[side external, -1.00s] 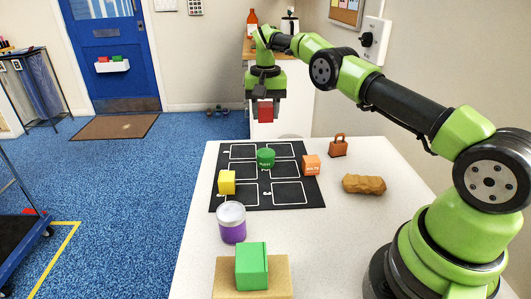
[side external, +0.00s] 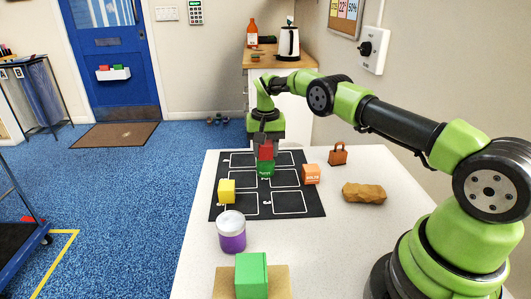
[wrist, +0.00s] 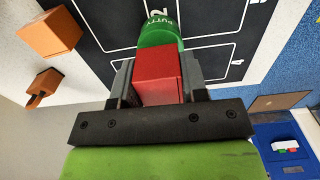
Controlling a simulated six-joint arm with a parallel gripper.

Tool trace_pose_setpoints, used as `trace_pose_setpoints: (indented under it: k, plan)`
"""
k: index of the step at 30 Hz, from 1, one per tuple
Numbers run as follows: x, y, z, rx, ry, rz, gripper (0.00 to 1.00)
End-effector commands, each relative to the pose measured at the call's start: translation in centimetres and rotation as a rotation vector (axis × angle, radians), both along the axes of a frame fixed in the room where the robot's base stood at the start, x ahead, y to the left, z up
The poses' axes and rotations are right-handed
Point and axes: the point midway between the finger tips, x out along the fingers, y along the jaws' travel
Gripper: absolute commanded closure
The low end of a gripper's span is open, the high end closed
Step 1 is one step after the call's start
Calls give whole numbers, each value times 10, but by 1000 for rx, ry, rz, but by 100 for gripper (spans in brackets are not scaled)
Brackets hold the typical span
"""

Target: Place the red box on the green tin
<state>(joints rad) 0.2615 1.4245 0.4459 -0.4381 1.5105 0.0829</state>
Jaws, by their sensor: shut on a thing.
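The red box (side external: 266,151) is held in my gripper (side external: 266,148), directly over the green tin (side external: 265,168) in the side view. The box looks very close to the tin's top; whether they touch I cannot tell. In the wrist view, the red box (wrist: 158,76) sits between the two fingers of my gripper (wrist: 158,85), which are shut on it. The green tin (wrist: 160,34), with white lettering, shows just beyond the box, partly hidden by it. The tin stands on the black mat (side external: 310,205) with white outlined cells.
On the mat are a yellow cube (side external: 226,191) and an orange box (side external: 310,174). A purple jar (side external: 231,232) and a green box (side external: 251,274) on a tan board stand nearer. A brown bag-shaped item (side external: 338,155) and a lumpy brown object (side external: 364,191) lie to the right.

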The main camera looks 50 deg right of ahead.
Motion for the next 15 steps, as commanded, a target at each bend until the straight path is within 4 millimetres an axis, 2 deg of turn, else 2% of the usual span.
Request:
trace_pose_setpoints:
  k: [3,14,15]
  plan:
    - [0,0,-13,1,-1,0,86]
    - [0,0,-16,0,-1,0,86]
    - [0,0,-17,1,-1,0,57]
